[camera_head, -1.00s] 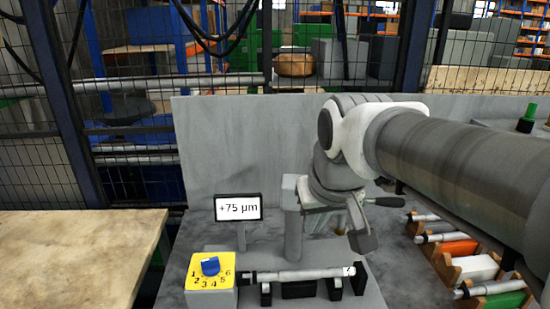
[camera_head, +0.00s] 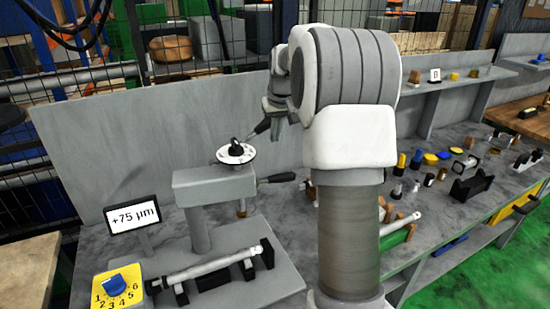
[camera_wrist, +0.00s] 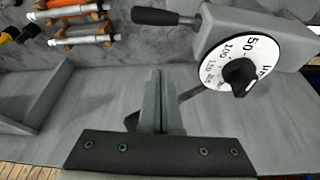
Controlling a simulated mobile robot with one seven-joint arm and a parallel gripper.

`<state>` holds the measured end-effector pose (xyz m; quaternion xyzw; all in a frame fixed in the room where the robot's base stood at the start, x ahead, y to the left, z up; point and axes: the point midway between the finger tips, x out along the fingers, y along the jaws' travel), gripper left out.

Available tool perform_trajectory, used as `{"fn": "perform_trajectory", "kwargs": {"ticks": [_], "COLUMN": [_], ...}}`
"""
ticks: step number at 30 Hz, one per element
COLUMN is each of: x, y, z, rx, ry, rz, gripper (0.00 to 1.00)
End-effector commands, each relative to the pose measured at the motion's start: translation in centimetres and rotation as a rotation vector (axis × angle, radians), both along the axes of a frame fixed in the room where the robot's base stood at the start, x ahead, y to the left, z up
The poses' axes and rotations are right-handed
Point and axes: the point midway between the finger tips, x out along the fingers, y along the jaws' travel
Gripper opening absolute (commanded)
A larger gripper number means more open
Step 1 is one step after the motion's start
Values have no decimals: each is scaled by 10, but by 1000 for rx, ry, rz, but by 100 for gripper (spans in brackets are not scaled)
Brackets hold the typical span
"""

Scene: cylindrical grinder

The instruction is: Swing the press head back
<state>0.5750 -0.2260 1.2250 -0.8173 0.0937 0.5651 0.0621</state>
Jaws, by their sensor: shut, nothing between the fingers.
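The press head (camera_head: 215,186) is a grey block on an upright post (camera_head: 198,232), behind a shaft (camera_head: 212,263) lying on black supports. A white dial with a black knob (camera_head: 236,152) sits on top, a black-handled lever (camera_head: 277,179) sticks out to the right, and a brass tip hangs below. In the wrist view the head (camera_wrist: 215,28), dial (camera_wrist: 262,56) and lever handle (camera_wrist: 153,17) show at the upper right. My gripper (camera_wrist: 160,75) is shut and empty, apart from the head. In the head view it (camera_head: 256,133) is above and behind the dial.
A yellow selector box (camera_head: 117,287) and a "+75 µm" display (camera_head: 133,215) stand at the left. A grey back panel (camera_head: 110,150) rises close behind. Trays with shafts (camera_wrist: 65,20) show at the wrist view's upper left. Small parts cover the bench at right.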

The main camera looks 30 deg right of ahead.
Motion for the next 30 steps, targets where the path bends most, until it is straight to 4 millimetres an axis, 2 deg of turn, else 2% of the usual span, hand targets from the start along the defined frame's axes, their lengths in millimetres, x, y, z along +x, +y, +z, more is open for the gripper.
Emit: {"fn": "perform_trajectory", "kwargs": {"ticks": [3,11,23,30], "x": [8,15,44,19], "y": [-13,-17,-23,-18], "z": [-7,-27,-106,-111], "rx": [5,8,8,6], "ry": [3,5,7,5], "rz": [-8,-11,-11,-11], "gripper": [0,0,0,0]}}
